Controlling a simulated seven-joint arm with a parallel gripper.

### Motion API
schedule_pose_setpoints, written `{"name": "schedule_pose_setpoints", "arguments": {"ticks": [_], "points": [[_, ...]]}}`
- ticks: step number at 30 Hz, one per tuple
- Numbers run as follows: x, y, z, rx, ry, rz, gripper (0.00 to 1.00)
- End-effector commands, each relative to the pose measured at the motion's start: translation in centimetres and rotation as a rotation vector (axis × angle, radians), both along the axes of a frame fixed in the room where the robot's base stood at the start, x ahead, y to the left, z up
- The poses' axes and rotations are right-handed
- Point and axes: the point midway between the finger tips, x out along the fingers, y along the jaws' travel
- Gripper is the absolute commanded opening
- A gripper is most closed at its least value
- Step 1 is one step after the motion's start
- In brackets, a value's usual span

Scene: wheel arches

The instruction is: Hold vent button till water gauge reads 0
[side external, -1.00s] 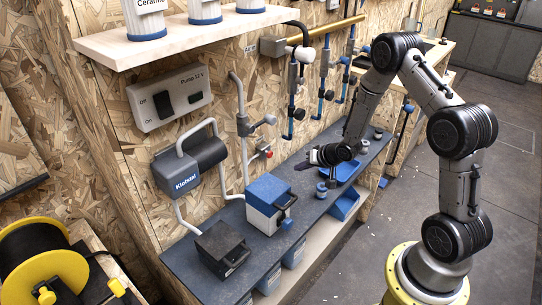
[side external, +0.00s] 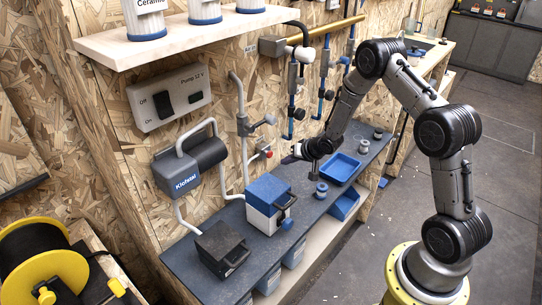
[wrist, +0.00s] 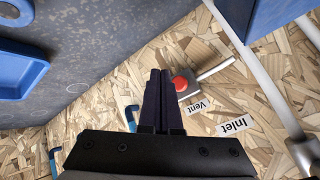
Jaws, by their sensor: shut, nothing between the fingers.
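The red vent button (wrist: 181,83) sits on a small grey box on the chipboard wall, beside a label reading "Vent" (wrist: 202,106). It also shows in the side view as a small red spot (side external: 268,153) above the bench. My gripper (wrist: 160,73) is shut and empty, with its dark fingers pointing toward the wall just left of the button in the wrist view. In the side view my gripper (side external: 296,151) is right of the button, with a small gap between them. I cannot make out a water gauge or its reading in either view.
A blue-and-white box (side external: 268,204) and a dark box (side external: 222,248) stand on the bench. A blue tray (side external: 341,168) lies near my gripper. Grey pipes run up the wall beside the button, and a label reads "Inlet" (wrist: 235,125).

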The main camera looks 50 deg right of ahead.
Motion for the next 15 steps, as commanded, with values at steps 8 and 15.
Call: {"name": "schedule_pose_setpoints", "arguments": {"ticks": [8,15], "points": [[2.6,0.0,0.0,0.0,0.0,0.0,0.0],[3.0,0.0,0.0,0.0,0.001,0.0,0.0]]}}
